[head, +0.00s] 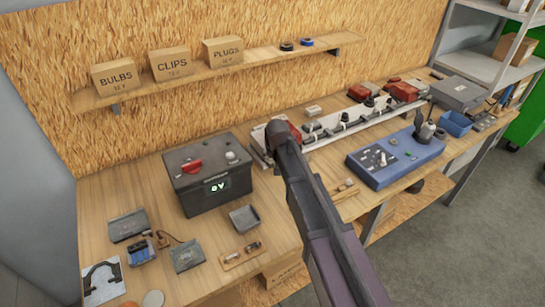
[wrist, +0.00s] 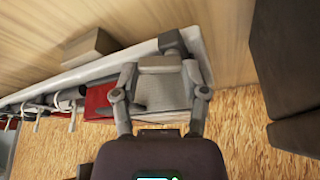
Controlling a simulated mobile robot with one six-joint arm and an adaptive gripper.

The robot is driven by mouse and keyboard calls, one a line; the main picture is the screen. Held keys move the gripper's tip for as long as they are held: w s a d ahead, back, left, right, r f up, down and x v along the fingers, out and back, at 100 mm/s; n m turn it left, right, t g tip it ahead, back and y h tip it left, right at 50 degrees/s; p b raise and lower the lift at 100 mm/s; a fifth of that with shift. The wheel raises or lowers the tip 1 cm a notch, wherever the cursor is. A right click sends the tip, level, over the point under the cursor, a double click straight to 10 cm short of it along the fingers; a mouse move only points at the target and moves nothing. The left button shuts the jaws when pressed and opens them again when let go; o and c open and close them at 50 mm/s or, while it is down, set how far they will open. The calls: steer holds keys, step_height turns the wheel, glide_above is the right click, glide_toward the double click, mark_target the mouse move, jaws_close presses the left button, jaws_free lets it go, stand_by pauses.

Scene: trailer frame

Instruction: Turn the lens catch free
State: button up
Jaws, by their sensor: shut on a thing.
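In the wrist view my gripper (wrist: 160,72) has its two fingers on either side of a grey blocky part (wrist: 165,90), which I take to be the lens catch. It is shut on this part, at the end of the pale lamp bar (wrist: 75,78). A red lens (wrist: 98,101) shows just left of the fingers, partly hidden by them. In the head view my arm comes up from the lower right and its end covers the left end of the lamp bar (head: 348,128). A red lens (head: 295,130) shows beside it; the catch is hidden there.
A black battery (head: 207,172) with a lit display stands left of my arm. A blue control box (head: 395,158) is to the right. Several small trays and parts lie at the front left. A shelf (head: 215,70) with labelled boxes hangs on the back wall.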

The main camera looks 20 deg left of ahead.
steer(key=m, duration=0.1)
steer(key=m+h, duration=0.1)
steer(key=m, duration=0.1)
steer(key=shift+s+m, duration=0.25)
steer(key=shift+m, duration=0.05)
steer(key=shift+s+a+m+h, duration=0.15)
steer(key=shift+m+h, duration=0.3)
steer(key=shift+m, duration=0.5)
steer(key=shift+s+d+m+h, duration=0.1)
steer(key=shift+m+h, duration=0.35)
steer(key=shift+m, duration=0.5)
steer(key=o, duration=1.2)
steer(key=shift+a, duration=0.1)
steer(key=shift+c, duration=0.2)
